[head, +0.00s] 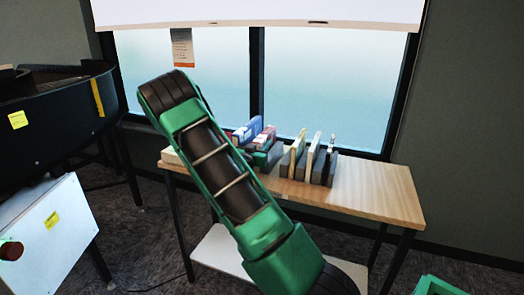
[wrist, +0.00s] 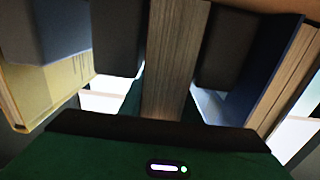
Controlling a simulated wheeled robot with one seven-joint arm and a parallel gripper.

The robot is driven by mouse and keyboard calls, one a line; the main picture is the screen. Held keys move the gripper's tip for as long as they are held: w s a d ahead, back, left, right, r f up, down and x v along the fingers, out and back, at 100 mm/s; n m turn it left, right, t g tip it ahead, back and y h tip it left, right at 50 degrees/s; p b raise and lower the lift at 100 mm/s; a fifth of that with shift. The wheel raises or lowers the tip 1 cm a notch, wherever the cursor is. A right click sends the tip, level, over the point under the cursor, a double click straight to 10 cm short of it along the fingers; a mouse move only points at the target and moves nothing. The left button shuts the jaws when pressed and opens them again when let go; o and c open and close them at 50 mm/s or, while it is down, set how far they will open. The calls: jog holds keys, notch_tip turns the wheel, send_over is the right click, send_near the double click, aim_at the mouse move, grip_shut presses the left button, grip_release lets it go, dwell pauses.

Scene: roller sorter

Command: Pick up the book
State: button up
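In the wrist view a thick book with pale page edges (wrist: 175,60) stands between the two dark fingers of my gripper (wrist: 172,50). One finger is on each side of it, very close; a thin gap seems to show at the left finger, so I take the gripper as open around the book. Contact at the right finger is unclear. In the head view several upright books (head: 299,158) stand on the wooden table (head: 375,190). My arm covers part of the table, and my fingers are mostly hidden there among the books.
A yellowish book (wrist: 50,95) is close left of my fingers, and a dark blue-covered book (wrist: 285,75) is close right. The table's right end is clear. A window (head: 330,85) is behind it. A black machine (head: 60,110) and a white box (head: 50,235) stand left.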

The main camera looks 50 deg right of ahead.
grip_shut()
jog(key=shift+r, duration=0.1)
notch_tip(320, 180, up, 18)
dwell(0.4)
jog(key=shift+s, duration=0.1)
